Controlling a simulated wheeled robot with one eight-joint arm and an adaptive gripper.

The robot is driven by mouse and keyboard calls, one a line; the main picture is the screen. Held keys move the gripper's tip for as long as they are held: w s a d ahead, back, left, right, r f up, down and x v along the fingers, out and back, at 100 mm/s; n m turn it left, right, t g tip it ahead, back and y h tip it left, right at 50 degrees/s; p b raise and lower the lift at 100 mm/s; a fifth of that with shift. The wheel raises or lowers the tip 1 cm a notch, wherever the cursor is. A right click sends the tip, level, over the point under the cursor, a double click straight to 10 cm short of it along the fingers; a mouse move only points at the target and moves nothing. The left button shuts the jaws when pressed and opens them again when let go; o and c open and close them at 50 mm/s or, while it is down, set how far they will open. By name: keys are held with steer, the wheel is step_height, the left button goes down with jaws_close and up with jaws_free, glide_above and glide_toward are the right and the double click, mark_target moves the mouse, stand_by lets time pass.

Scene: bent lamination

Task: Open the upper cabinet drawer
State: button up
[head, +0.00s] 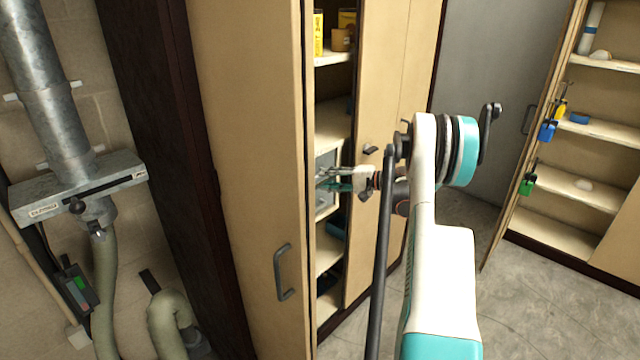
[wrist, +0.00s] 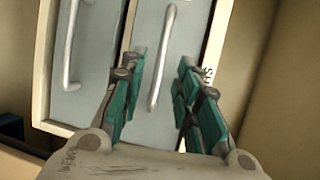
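A small grey drawer cabinet (head: 327,158) stands on a shelf inside the tall beige cupboard. In the wrist view its two drawer fronts appear side by side, each with a long bar handle. The right-hand drawer front (wrist: 187,32) appears to be the upper one. Its handle (wrist: 169,35) lies between my finger pads in the picture. My gripper (wrist: 162,62) is open and empty, facing this handle. Whether the pads touch the handle cannot be told. In the head view my gripper (head: 323,179) is in front of the drawer cabinet and partly hides it. Both drawers look shut.
The cupboard's left door (head: 245,150) and right door (head: 390,80) stand close on either side of my gripper. Yellow containers (head: 318,35) sit on the shelf above. Another open cupboard (head: 570,185) is at the right, with clear floor (head: 505,290) before it.

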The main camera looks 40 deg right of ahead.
steer(key=shift+b+x, duration=0.3)
steer(key=shift+x, duration=1.5)
steer(key=shift+s, duration=0.1)
jaws_close()
